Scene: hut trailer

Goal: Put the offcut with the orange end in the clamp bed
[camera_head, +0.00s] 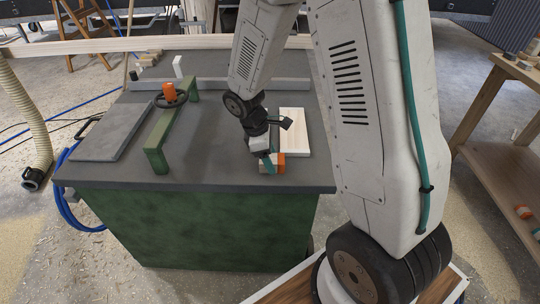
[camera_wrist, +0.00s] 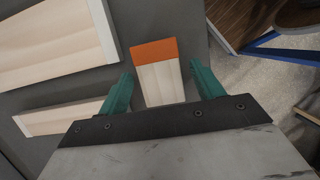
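The offcut with the orange end (camera_wrist: 155,52) lies on the dark bench top, its orange end away from my gripper in the wrist view. Its orange end also shows in the head view (camera_head: 279,160) near the front right of the bench. My gripper (camera_wrist: 162,76) is open, with its green fingers on either side of the offcut and a gap at each side. In the head view my gripper (camera_head: 269,162) is low at the bench top. The clamp, a green bar (camera_head: 157,150) with an orange-topped handwheel (camera_head: 170,94), stands left beside a raised grey slab (camera_head: 107,132).
A pale board (camera_head: 294,128) lies behind the offcut; a smaller pale piece (camera_wrist: 60,118) lies beside it in the wrist view. A grey rail (camera_head: 210,84) crosses the bench, with a white block (camera_head: 178,66) behind it. The bench between clamp and gripper is clear.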

